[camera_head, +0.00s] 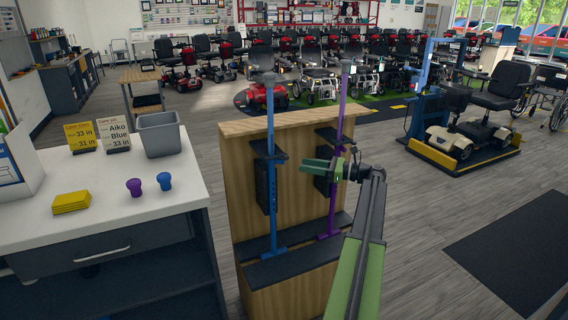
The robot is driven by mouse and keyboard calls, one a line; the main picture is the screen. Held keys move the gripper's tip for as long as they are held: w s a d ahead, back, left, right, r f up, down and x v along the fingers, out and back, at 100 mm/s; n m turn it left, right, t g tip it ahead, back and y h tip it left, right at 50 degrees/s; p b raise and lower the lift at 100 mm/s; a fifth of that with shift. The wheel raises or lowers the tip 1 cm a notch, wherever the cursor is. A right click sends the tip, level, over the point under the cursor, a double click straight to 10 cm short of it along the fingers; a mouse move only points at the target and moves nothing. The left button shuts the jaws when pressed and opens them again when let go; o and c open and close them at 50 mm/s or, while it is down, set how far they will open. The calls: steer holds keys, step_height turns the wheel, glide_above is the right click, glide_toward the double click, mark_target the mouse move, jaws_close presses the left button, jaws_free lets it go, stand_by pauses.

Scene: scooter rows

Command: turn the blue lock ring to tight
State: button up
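The blue cane (271,200) stands upright in the left side of a wooden stand (295,128). A dark bracket crosses it at mid-height. Its blue lock ring is too small to make out clearly. A purple cane (335,205) stands to its right, leaning slightly in the picture. My gripper (316,167), with green fingers, is in front of the stand between the two canes, right of the blue cane and apart from it in the picture. It points left; its finger gap is too small to judge. I see nothing held in it.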

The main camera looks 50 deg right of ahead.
mark_target(283, 162)
steer(key=x, duration=0.9)
steer(key=shift+w+a, duration=0.15)
steer(key=shift+w, duration=0.1)
jaws_close()
